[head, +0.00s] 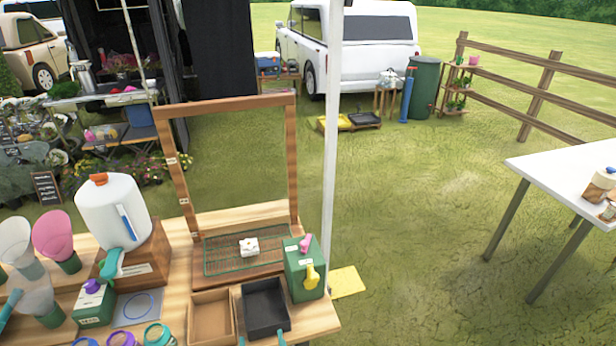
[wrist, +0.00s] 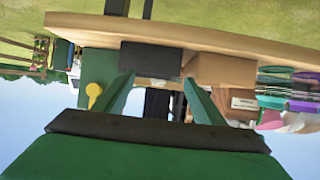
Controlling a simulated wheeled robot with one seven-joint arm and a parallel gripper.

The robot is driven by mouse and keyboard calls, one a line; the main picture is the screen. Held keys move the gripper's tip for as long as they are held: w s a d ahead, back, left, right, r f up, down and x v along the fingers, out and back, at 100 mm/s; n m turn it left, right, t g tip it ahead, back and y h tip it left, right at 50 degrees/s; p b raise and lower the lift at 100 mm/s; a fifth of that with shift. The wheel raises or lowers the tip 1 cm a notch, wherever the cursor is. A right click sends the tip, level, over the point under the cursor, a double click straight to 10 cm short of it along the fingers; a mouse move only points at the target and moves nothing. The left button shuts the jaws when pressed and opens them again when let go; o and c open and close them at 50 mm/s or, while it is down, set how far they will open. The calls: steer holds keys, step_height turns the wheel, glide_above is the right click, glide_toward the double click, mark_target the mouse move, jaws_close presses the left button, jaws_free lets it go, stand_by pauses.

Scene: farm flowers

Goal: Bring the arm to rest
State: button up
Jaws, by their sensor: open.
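My gripper (wrist: 158,82) shows in the wrist view, which is upside down. Its two green fingers stand apart with nothing between them. It points at the front of the wooden table, toward the black tray (wrist: 151,58) and the brown tray (wrist: 222,69). In the head view only the fingertips of my gripper (head: 261,339) seem to show, at the bottom edge just in front of the black tray (head: 265,307). The rest of my arm is hidden there.
The wooden table (head: 328,322) holds a green box (head: 305,270) with a yellow tap, a wooden frame (head: 290,170), a wire rack with a white block (head: 249,247), a white dispenser (head: 112,210) and flower cones. A white pole (head: 333,130) stands behind. Grass lies open to the right, before a white table (head: 570,165).

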steer(key=s+d+f+m+t+h, duration=0.1)
steer(key=s+d+f, duration=0.15)
steer(key=s, duration=0.35)
steer(key=s+d+f, duration=0.2)
steer(key=s+d, duration=0.2)
steer(key=s, duration=0.3)
steer(key=s+d+r+t+h, duration=0.1)
steer(key=s+d+r, duration=0.1)
steer(key=s, duration=0.5)
steer(key=s+d+r+m+h, duration=0.1)
steer(key=s+d, duration=0.1)
steer(key=s, duration=0.5)
steer(key=shift+s+d+r+m+t, duration=0.2)
steer(key=shift+r+m+t, duration=0.1)
steer(key=shift+r+t, duration=0.1)
